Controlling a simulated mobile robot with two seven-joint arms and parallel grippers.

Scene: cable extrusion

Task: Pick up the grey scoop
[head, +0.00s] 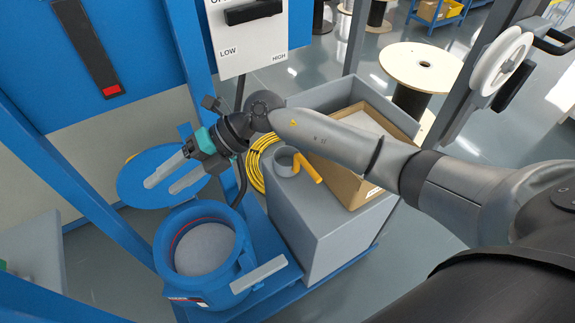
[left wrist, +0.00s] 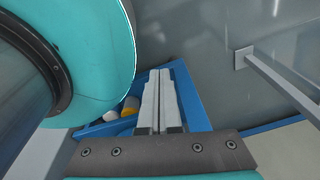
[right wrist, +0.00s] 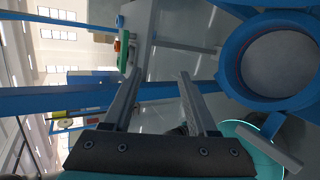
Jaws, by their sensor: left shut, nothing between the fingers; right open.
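The grey scoop (head: 286,161), a grey cup with a yellow-orange handle, sits on the grey cabinet top, left of the cardboard box. My right gripper (head: 161,187) is open and empty above the blue hopper, to the left of the scoop and apart from it, with its fingers pointing left. Its parted fingers also show in the right wrist view (right wrist: 160,76). The scoop is not visible in the right wrist view. My left gripper (left wrist: 160,74) is shut and empty in the left wrist view; it does not show in the head view.
The blue round hopper (head: 205,250) holds grey material, with a blue lid (head: 160,180) open beside it. The cardboard box (head: 350,165) and a yellow cable coil (head: 258,165) lie near the scoop. Blue frame posts stand at left; a control panel (head: 250,40) hangs above.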

